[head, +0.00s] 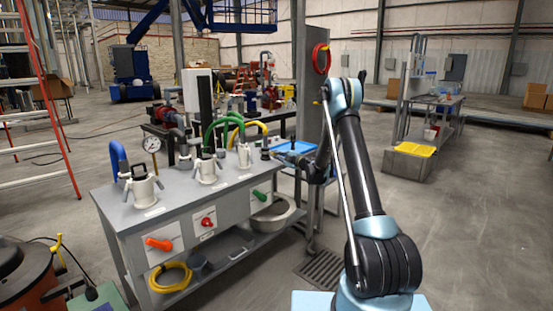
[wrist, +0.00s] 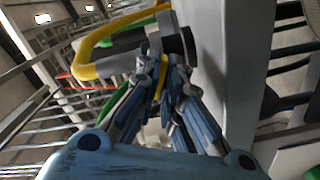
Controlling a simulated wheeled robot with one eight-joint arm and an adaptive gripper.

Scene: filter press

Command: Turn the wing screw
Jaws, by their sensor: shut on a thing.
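My gripper (head: 280,157) is at the far right end of the grey bench, against a dark round fitting (head: 265,152) beside the yellow hose. In the wrist view my gripper's two blue-grey fingers (wrist: 164,68) converge at this fitting (wrist: 176,38), with their tips close together. The wing screw is held between the tips and is mostly hidden by them; its turn angle cannot be told. The yellow hose (wrist: 100,58) curves away to the left of the fingers in the wrist view.
The bench top (head: 178,195) carries several white filter housings with blue, green and yellow hoses. Red, orange and green valve handles are on its front. A grey post (head: 310,100) stands behind my arm. Open floor lies to the right.

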